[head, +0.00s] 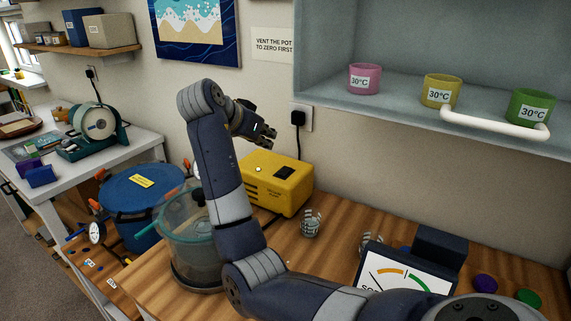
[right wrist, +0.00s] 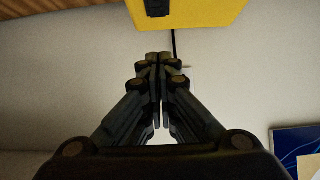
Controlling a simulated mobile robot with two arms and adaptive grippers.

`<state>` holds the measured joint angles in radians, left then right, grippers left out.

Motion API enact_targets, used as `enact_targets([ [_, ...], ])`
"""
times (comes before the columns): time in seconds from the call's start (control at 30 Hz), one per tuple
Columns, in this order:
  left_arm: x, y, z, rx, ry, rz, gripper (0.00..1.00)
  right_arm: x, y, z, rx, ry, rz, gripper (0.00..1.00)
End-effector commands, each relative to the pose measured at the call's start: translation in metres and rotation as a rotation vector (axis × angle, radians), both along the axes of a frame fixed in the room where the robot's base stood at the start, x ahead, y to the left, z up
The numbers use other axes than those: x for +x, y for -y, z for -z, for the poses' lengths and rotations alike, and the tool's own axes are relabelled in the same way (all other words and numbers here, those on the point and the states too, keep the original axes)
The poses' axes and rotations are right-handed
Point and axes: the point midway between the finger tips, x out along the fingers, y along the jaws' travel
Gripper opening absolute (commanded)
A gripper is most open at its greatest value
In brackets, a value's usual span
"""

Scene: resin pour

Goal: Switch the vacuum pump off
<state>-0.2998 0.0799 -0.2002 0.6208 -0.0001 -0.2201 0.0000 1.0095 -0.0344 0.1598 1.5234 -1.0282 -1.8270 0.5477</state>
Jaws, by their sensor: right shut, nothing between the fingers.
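The vacuum pump is a yellow box (head: 268,182) on the wooden bench against the wall. My right gripper (head: 270,136) is above the pump, shut and empty, apart from the pump. In the right wrist view my fingers (right wrist: 158,60) are together. The yellow pump (right wrist: 205,12) is at the top edge there, with the black switch (right wrist: 158,8) just beyond the fingertips. The switch's position cannot be made out. My left gripper is not in view.
A clear pot (head: 188,235) stands behind my right arm, with a blue tank (head: 130,190) to its left. A gauge display (head: 400,280) is at the front right. A shelf with pink (head: 364,78), yellow (head: 441,90) and green (head: 530,106) cups hangs at the right.

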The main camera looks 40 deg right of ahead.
Motion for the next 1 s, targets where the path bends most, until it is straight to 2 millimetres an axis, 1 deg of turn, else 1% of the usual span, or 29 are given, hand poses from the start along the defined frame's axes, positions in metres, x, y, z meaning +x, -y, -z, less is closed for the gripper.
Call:
enact_targets([
  [0.27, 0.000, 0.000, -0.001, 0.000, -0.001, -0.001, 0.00, 0.000, 0.000, 0.000, 0.000, 0.000, 0.000, 0.00],
  [0.37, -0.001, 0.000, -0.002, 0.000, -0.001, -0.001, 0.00, 0.001, 0.004, 0.002, -0.001, -0.002, 0.000, 0.00],
  [0.47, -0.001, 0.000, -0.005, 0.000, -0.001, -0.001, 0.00, 0.003, 0.012, 0.009, 0.000, -0.005, 0.001, 0.00],
  [0.57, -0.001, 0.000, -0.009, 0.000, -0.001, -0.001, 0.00, 0.006, 0.027, 0.019, 0.000, -0.005, 0.003, 0.00],
  [0.8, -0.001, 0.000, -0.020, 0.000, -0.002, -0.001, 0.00, 0.018, 0.066, 0.051, -0.002, -0.005, 0.002, 0.00],
  [0.87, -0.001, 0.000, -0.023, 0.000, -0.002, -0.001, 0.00, 0.020, 0.075, 0.059, 0.000, -0.005, 0.001, 0.00],
  [0.9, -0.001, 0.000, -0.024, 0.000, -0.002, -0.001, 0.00, 0.022, 0.079, 0.065, 0.000, -0.006, 0.001, 0.00],
  [1.0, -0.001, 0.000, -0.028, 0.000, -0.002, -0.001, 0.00, 0.022, 0.078, 0.081, 0.001, -0.005, -0.001, 0.00],
])
